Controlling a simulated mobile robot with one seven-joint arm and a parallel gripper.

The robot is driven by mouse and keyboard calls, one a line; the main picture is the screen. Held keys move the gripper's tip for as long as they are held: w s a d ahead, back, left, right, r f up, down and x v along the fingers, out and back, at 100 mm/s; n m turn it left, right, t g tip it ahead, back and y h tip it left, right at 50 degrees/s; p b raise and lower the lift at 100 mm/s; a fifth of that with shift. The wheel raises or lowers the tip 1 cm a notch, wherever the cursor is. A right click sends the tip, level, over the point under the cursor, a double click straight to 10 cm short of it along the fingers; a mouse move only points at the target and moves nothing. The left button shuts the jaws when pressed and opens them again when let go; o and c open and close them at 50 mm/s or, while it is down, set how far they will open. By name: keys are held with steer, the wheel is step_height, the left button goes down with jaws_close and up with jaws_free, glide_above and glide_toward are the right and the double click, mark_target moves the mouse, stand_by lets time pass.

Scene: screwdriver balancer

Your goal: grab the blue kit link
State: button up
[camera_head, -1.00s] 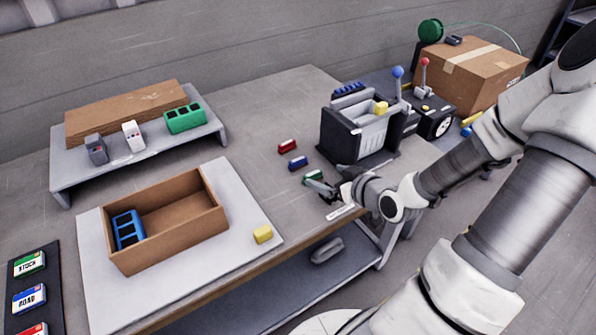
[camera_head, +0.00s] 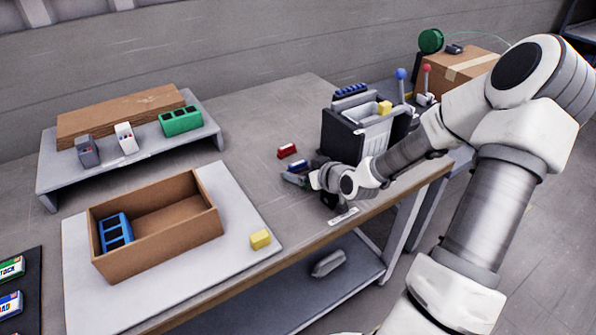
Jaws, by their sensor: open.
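The blue kit link (camera_head: 298,166), a small blue block, lies on the workbench just in front of the red one, partly hidden by my gripper. My gripper (camera_head: 303,174) is open and low over the bench, with its fingers right at the blue link. I cannot tell whether the fingers touch it or stand around it. The small red link (camera_head: 287,151) lies behind it, clear of the fingers. The small green link is hidden behind my gripper and wrist.
A grey machine (camera_head: 360,135) with a yellow block on top stands right behind my wrist. A wooden box (camera_head: 170,245) holding a blue tray (camera_head: 115,233) sits on a pale mat with a yellow block (camera_head: 260,239). A raised shelf (camera_head: 150,148) stands at the back left.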

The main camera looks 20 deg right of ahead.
steer(key=shift+c, duration=0.3)
steer(key=c, duration=1.2)
steer(key=shift+c, duration=0.2)
